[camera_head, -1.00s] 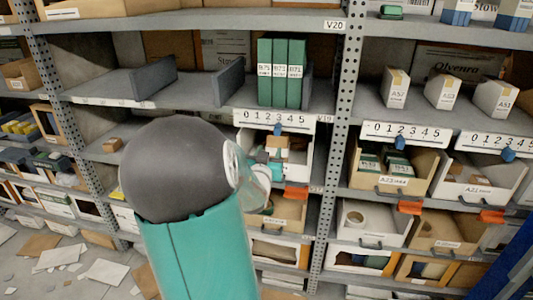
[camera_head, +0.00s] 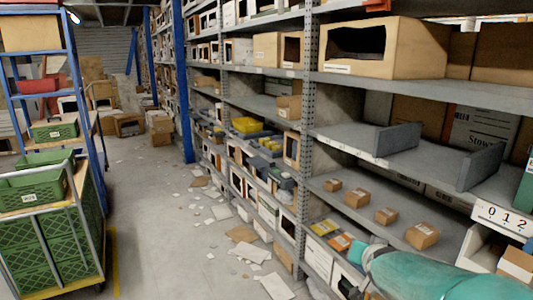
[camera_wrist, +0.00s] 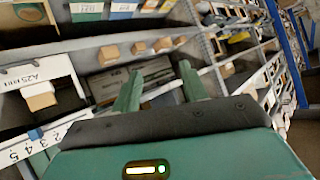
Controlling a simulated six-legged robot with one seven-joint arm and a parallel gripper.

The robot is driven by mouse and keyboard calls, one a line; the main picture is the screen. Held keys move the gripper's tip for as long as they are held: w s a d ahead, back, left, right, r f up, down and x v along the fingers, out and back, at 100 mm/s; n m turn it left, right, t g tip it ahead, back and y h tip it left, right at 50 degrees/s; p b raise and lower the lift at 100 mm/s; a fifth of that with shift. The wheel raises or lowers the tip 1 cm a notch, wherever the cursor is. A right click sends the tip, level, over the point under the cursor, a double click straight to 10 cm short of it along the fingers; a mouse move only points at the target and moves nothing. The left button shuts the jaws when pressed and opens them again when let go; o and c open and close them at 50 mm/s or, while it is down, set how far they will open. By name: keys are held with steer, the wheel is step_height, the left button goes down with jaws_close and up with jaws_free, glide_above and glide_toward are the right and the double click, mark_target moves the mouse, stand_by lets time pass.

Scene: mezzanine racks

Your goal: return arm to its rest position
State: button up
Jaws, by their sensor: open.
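My gripper (camera_wrist: 159,72) shows in the wrist view with its two green fingers spread apart and nothing between them. It points toward the rack shelves and touches nothing that I can see. In the head view only part of my teal arm (camera_head: 435,276) shows at the bottom right, in front of the lower shelves. The gripper's fingers cannot be made out there.
A grey rack (camera_head: 310,110) holding several cartons runs along the right. Small brown boxes (camera_head: 421,236) sit on a shelf near my arm. A trolley of green crates (camera_head: 60,250) stands at left. The aisle floor (camera_head: 165,225) between is open, with scattered papers.

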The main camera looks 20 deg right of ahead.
steer(key=s+a+r+n+g+y, duration=0.15)
steer(key=a+n+y, duration=0.35)
steer(key=a, duration=1.3)
steer(key=s+a+n+g+y, duration=0.1)
steer(key=s+a+n, duration=0.3)
steer(key=s+a, duration=0.6)
steer(key=shift+s+a+r+g, duration=0.15)
steer(key=shift+s+a+g, duration=0.2)
steer(key=shift+g, duration=0.5)
steer(key=shift+c, duration=0.8)
steer(key=shift+d, duration=0.2)
